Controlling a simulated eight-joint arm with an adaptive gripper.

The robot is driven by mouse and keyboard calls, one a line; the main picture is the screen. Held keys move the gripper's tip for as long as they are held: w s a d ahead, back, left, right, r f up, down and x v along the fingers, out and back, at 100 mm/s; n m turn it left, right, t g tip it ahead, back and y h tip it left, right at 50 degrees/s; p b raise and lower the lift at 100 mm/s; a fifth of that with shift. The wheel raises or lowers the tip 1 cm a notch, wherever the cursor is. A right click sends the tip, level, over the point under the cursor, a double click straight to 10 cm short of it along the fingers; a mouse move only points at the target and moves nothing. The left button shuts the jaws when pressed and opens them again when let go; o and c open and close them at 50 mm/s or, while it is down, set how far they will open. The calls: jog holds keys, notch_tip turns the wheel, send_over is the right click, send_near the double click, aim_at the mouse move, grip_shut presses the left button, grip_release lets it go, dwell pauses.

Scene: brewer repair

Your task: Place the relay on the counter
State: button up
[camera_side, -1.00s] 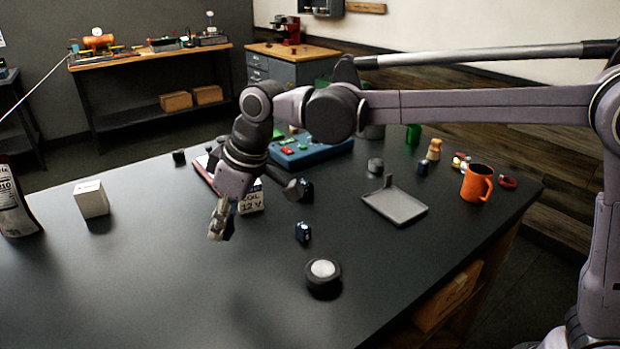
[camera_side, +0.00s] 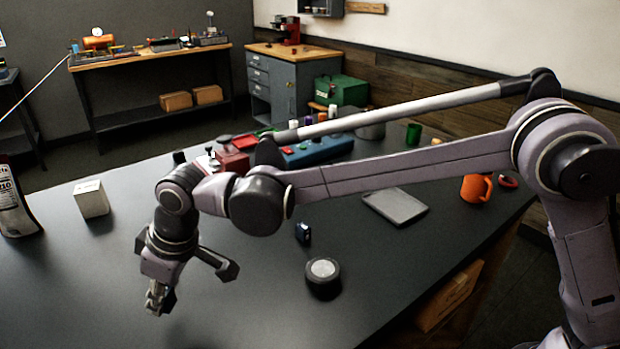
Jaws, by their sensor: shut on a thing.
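My gripper (camera_side: 158,297) hangs over the near left part of the dark counter (camera_side: 80,285), pointing down. It is shut on a small dark piece, the relay (camera_side: 168,302), which is mostly hidden by the fingers. I cannot tell how far it is above the counter top. A similar small dark blue block (camera_side: 303,233) stands on the counter to the right of my gripper.
A round black puck with a pale top (camera_side: 323,275) sits right of centre. A white box (camera_side: 91,199) and a printed bag (camera_side: 14,203) stand at left. A grey tray (camera_side: 396,205) and orange mug (camera_side: 476,189) are at right. Counter around my gripper is clear.

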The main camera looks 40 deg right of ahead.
aim_at(171, 298)
jog(key=shift+f, duration=1.75)
jog(key=shift+f, duration=0.15)
jog(key=o, duration=1)
jog(key=shift+o, duration=0.2)
